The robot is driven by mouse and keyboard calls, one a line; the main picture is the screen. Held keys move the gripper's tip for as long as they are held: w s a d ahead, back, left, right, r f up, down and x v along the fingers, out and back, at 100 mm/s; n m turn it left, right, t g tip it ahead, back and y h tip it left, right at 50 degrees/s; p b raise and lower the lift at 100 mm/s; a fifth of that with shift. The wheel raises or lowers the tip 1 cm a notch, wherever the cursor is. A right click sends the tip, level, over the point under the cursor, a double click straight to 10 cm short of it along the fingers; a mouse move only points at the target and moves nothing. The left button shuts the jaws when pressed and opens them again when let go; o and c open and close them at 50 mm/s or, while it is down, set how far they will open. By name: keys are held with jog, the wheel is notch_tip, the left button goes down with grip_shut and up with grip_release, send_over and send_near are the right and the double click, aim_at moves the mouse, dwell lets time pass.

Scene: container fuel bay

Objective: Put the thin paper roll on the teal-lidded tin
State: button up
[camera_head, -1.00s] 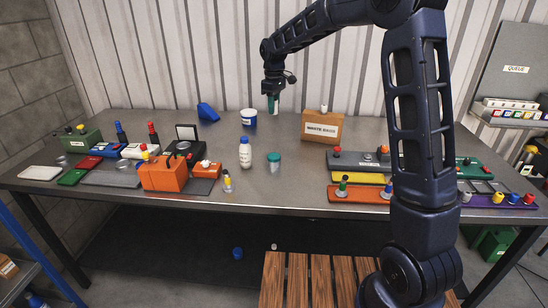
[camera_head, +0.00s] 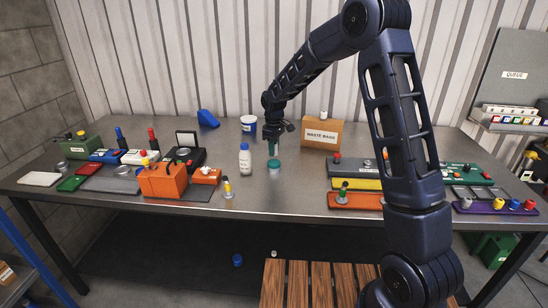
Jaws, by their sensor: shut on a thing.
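The teal-lidded tin (camera_head: 274,168) stands upright on the metal workbench, near the middle. My gripper (camera_head: 272,142) points down right above it, shut on a slim, upright, teal-green piece (camera_head: 272,149) that appears to be the thin paper roll. It is too small to make out in detail. Its lower end is very close to the teal lid, and I cannot tell whether they touch.
A white bottle with a blue cap (camera_head: 245,160) stands close to the tin's left. A yellow-topped vial (camera_head: 228,188) is in front. A blue-and-white tub (camera_head: 248,125) and a waste bags box (camera_head: 320,136) stand behind. Orange cases (camera_head: 165,181) are to the left, coloured trays (camera_head: 355,200) to the right.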

aim_at(274, 163)
jog(key=shift+f, duration=2.1)
jog(key=o, duration=0.9)
jog(key=shift+f, duration=0.1)
jog(key=shift+o, duration=0.2)
